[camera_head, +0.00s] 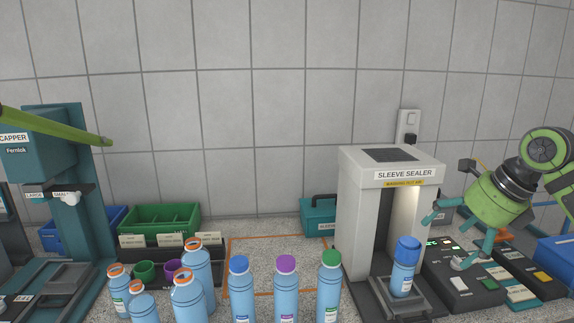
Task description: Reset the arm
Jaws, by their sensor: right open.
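My right gripper (448,238) is at the right, beside the white sleeve sealer (352,215). Its teal fingers are spread apart and nothing is between them. The lower fingertip is above or at a black control box (460,287); I cannot tell if they touch. A blue bottle with a blue cap (402,279) stands upright on the sealer's platform, left of the gripper and apart from it. My left gripper is not seen.
Several blue bottles stand in front, some with orange rims, others capped blue (241,292), purple (286,291) and green (329,290). The capper (45,165) stands left, with a lime-green bar (60,127) across it. A green bin (160,219) is behind. An orange outline (278,236) marks clear counter.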

